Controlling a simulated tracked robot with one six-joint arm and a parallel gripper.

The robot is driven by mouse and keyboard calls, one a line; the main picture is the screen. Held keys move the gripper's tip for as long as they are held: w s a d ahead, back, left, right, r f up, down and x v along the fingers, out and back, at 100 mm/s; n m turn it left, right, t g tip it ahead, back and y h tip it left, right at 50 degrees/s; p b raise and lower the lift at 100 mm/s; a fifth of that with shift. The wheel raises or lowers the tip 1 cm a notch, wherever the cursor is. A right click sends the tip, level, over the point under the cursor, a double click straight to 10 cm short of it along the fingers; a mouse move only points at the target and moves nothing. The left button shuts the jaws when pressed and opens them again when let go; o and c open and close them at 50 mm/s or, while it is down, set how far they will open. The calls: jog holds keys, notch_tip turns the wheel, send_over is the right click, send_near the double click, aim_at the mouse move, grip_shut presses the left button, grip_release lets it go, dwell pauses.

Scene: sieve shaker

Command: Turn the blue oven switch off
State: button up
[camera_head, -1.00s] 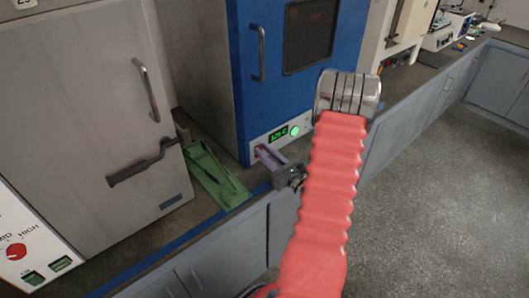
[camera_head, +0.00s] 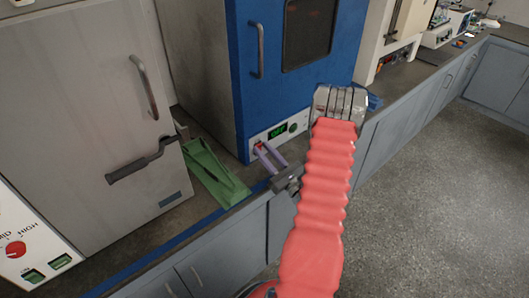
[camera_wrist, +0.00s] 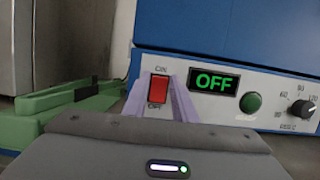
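The blue oven (camera_head: 285,85) stands on the bench in the head view, with a white control strip along its bottom. In the wrist view its red rocker switch (camera_wrist: 158,89), marked ON above and OFF below, sits at the left of the strip. The display (camera_wrist: 214,82) beside it reads OFF in green, and the round green lamp (camera_wrist: 251,103) looks dark. My gripper (camera_head: 265,148) is at the strip. In the wrist view its two purple fingers are apart, one each side of the switch, with nothing held. I cannot tell whether they touch the panel.
A green stand (camera_head: 215,175) lies on the bench left of my gripper. A grey oven (camera_head: 85,110) with a handle stands farther left. A black knob (camera_wrist: 301,108) is at the strip's right. Open floor lies at the right.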

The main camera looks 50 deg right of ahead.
jog(key=o, duration=0.3)
jog(key=shift+s, duration=0.1)
jog(key=v, duration=1.3)
jog(key=shift+s+f, duration=0.2)
jog(key=shift+s, duration=0.1)
jog(key=shift+a+f, duration=0.1)
dwell(0.3)
